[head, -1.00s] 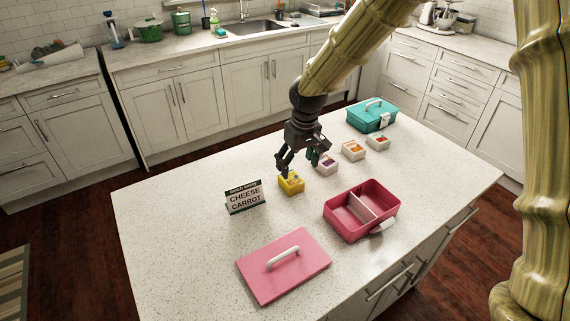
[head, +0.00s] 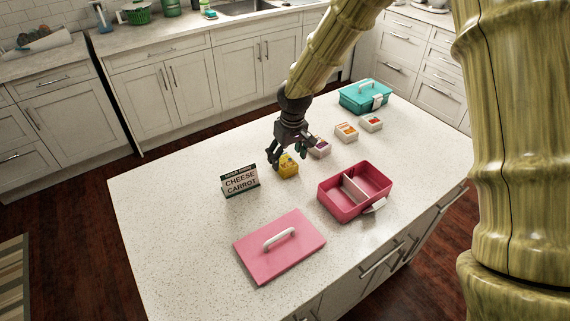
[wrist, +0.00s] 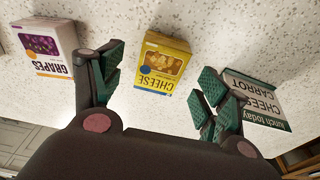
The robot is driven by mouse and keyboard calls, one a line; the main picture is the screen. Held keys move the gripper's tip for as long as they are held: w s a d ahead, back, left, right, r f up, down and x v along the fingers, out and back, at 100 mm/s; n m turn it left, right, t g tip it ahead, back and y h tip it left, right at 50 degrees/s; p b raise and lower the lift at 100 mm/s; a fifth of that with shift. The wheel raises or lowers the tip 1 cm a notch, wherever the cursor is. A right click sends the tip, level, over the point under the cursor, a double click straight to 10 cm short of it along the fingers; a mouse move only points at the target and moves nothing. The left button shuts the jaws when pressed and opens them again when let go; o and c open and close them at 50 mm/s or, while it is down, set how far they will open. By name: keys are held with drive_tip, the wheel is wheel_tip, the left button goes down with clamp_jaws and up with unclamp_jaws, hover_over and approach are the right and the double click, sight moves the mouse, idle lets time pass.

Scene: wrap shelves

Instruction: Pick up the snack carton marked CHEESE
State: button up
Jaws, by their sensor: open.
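The yellow carton marked CHEESE (wrist: 163,62) lies on the counter, its label facing the wrist camera. It also shows in the head view (head: 288,168), partly hidden by my gripper. My gripper (wrist: 158,85) is open and empty, with one green-padded finger to each side of the carton in the wrist view. In the head view my gripper (head: 290,158) hangs just above and around the carton; I cannot tell whether it touches.
A white GRAPES carton (wrist: 47,48) stands close beside one finger. A sign reading CHEESE CARROT (head: 240,181) stands to the left. An open pink lunch box (head: 333,203), its pink lid (head: 262,262), two more cartons and a teal box (head: 356,102) share the counter.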

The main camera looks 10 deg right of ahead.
sight(285, 161)
drive_tip(key=shift+s+a+f, duration=0.1)
drive_tip(key=shift+f, duration=0.1)
drive_tip(key=f, duration=0.1)
drive_tip(key=w+f+p, duration=0.1)
drive_tip(key=f, duration=0.1)
drive_tip(key=shift+w+a+f, duration=0.1)
drive_tip(key=shift+w+f, duration=0.05)
drive_tip(key=shift+f, duration=0.15)
drive_tip(key=shift+c, duration=0.6)
drive_tip(key=c, duration=1)
